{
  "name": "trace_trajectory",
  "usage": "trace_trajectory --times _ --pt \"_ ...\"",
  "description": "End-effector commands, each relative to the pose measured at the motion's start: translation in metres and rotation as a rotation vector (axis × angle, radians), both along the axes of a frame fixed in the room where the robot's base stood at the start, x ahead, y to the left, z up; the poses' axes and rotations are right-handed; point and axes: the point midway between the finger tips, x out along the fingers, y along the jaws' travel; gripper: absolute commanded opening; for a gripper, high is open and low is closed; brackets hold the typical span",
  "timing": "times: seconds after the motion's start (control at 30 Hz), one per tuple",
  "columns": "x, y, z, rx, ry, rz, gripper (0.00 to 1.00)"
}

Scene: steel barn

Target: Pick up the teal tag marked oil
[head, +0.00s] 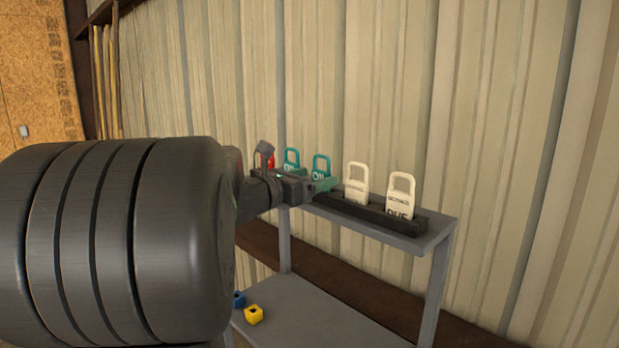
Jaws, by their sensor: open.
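Two teal tags with loop handles stand in a dark slotted bar on the top shelf of a grey cart. The letters look like "OIL" but are too small and hidden to read surely. My gripper (310,180), with green fingertips, is open just in front of the teal tags, close to the right one. I cannot tell whether it touches either tag, and no tag is visibly held.
Two cream tags, one (356,184) beside the teal ones and one (401,195) at the right end, stand in the dark bar (375,213). A red item (268,160) is at the left. Blue (239,300) and yellow (254,314) blocks lie on the lower shelf (310,320). A corrugated wall (400,90) stands behind.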

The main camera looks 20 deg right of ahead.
Motion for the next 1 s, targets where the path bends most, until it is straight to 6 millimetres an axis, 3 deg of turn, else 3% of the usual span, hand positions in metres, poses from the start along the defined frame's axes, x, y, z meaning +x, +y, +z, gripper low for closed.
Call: trace_trajectory --times 0.3,0.6,0.83,1.0 --pt "0.015 -0.041 -0.005 0.000 0.002 -0.002 0.73" --pt "0.016 -0.044 -0.007 0.001 0.001 0.000 0.73" --pt "0.016 -0.044 -0.007 0.001 0.001 0.000 0.28" --pt "0.016 -0.044 -0.007 0.001 0.001 0.000 0.25"
